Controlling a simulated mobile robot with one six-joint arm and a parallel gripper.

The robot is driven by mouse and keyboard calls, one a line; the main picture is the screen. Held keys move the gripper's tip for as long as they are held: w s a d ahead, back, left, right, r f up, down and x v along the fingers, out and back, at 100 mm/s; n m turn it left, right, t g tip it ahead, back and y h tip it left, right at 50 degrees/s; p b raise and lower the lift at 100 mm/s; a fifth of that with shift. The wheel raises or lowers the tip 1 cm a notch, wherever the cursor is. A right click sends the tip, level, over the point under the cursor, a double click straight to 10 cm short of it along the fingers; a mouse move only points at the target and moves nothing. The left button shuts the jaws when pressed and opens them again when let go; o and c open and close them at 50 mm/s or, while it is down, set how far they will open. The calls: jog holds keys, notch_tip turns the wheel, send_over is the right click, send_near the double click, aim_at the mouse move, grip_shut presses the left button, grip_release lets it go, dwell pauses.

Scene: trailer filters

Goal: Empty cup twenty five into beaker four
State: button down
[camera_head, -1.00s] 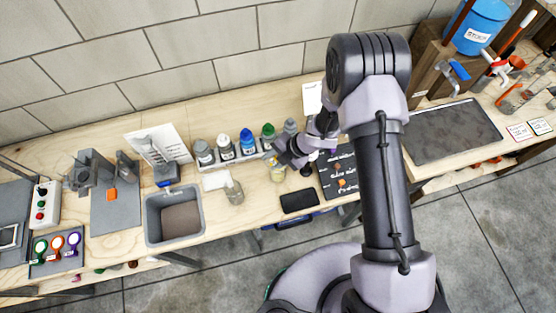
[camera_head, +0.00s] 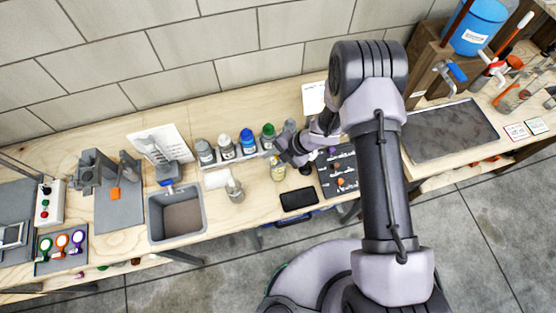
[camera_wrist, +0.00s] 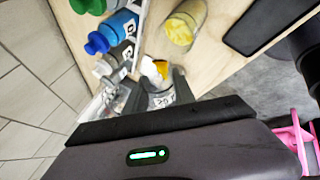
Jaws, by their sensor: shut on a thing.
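My gripper (camera_wrist: 162,85) is shut on a small clear cup (camera_wrist: 160,100) with a white label; the label's number is too small to read surely. White and orange-yellow matter shows at the cup's mouth. A clear beaker (camera_wrist: 184,28) with pale yellow contents stands on the bench just beyond the cup, apart from it; its number is not readable. In the head view the beaker (camera_head: 278,173) stands just below my gripper (camera_head: 284,156), at the end of my arm. The held cup is hard to make out there.
Bottles with grey, white, blue (camera_head: 247,142) and green caps stand in a rack behind. A black phone-like slab (camera_head: 299,198) lies in front, a dark board (camera_head: 340,178) to the right. A clear bottle (camera_head: 235,190) and a grey sink (camera_head: 176,213) are to the left.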

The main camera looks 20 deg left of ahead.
jog(key=shift+w+r+m+g+y+p, duration=0.2)
jog(key=shift+m+g+y+p, duration=0.15)
jog(key=shift+g+p, duration=0.25)
dwell(1.2)
jog(key=shift+w+d+f+g+y+b, duration=0.2)
jog(key=shift+f+g+y+b, duration=0.35)
jog(key=shift+b, duration=0.7)
dwell(0.7)
jog(key=shift+w+d+r+m+g+y+b, duration=0.1)
jog(key=shift+w+m+g+y+b, duration=0.2)
jog(key=shift+g+b, duration=0.8)
jog(key=shift+w+d+r+m+g+y+b, duration=0.15)
jog(key=shift+m+g+y+b, duration=0.25)
jog(key=shift+b, duration=1.25)
dwell(1.5)
